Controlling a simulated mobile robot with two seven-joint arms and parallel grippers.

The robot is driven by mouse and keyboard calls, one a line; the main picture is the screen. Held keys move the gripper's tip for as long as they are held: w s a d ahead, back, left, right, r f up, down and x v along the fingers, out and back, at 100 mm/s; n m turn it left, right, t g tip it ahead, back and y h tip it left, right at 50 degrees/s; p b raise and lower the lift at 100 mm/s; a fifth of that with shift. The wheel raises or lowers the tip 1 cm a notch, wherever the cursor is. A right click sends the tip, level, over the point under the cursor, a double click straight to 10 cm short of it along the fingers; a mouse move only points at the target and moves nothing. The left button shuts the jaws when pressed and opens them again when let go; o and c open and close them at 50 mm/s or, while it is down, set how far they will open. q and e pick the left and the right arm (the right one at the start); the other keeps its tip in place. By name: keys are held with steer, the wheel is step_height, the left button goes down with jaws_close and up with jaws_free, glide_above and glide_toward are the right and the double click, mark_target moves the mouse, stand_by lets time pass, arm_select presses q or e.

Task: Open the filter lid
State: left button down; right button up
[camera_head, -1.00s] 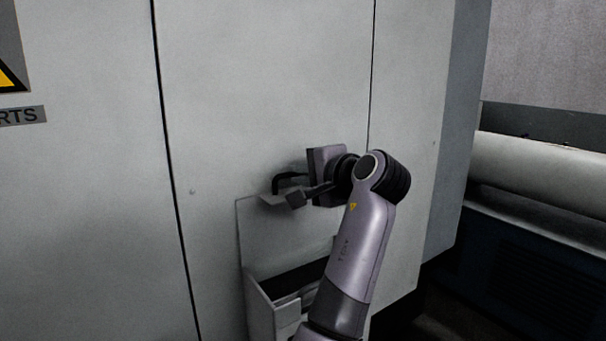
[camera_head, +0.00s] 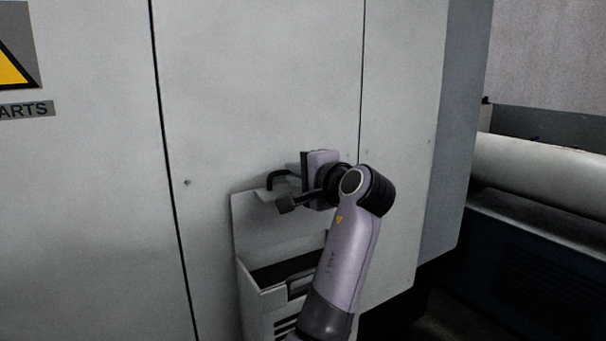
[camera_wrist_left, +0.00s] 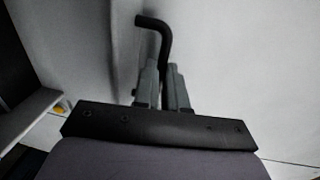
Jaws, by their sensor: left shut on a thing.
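The filter box (camera_head: 252,312) is a light grey housing on the machine's front panel, with its dark inside open at the top. Its lid (camera_head: 250,230) stands raised, nearly upright, close to the panel. A bent black handle (camera_head: 277,179) is at the lid's upper edge; it also shows in the left wrist view (camera_wrist_left: 163,30). My left gripper (camera_head: 290,190) is shut on the handle, and its fingers (camera_wrist_left: 164,85) close around the bar in the left wrist view. My left forearm hides the right part of the box and lid. My right gripper is out of view.
Flat grey machine panels with dark vertical seams rise behind the lid. A yellow warning sign (camera_head: 14,62) is at the far left. A large pale roll or tube (camera_head: 535,175) lies at the right, past the machine's corner. The space above my gripper is clear.

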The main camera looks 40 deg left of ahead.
arm_select(q)
steer(key=shift+s+d+f+y, duration=0.15)
steer(key=shift+d+f+y, duration=0.15)
steer(key=shift+d+f, duration=0.1)
steer(key=shift+s+d+b, duration=0.1)
steer(key=shift+d+b, duration=0.15)
steer(key=shift+b, duration=0.05)
steer(key=shift+r, duration=0.1)
steer(key=c, duration=1.5)
jaws_free()
steer(key=shift+a, duration=0.1)
